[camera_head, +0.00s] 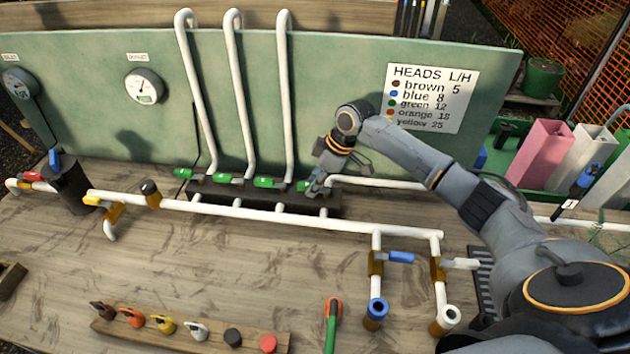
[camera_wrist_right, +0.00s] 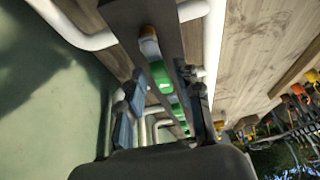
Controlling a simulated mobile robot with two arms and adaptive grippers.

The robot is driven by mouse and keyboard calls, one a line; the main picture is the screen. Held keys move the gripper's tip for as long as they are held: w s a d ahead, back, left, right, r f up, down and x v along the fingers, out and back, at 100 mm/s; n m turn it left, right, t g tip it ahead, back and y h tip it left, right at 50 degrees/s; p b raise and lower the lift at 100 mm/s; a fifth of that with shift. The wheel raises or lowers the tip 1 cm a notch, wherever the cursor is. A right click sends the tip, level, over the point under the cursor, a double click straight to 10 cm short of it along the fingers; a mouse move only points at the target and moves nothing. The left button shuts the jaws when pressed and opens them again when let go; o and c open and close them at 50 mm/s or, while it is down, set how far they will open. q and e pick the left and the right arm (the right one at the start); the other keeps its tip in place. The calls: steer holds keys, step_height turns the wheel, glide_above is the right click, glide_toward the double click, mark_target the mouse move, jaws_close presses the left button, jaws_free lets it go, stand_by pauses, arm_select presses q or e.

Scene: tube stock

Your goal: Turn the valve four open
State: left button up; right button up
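A row of green-handled valves sits on a dark manifold box (camera_head: 240,195) at the foot of the green board. The rightmost, valve four (camera_head: 303,186), is partly hidden by my right gripper (camera_head: 317,184). The other green handles (camera_head: 183,173), (camera_head: 223,178) and (camera_head: 264,182) lie to its left, roughly along the row. My right gripper points down at the row's right end. In the right wrist view, its fingers (camera_wrist_right: 165,110) are apart, with green handles (camera_wrist_right: 160,75) showing between them. Contact with a handle cannot be told. My left gripper is not in view.
Three white riser pipes (camera_head: 288,100) stand behind the valves, and a white pipe (camera_head: 260,214) runs in front. A blue-handled valve (camera_head: 400,257) is at front right. A wooden strip (camera_head: 190,334) holds several caps. The bench's middle is fairly clear.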

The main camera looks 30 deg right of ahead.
jaws_close()
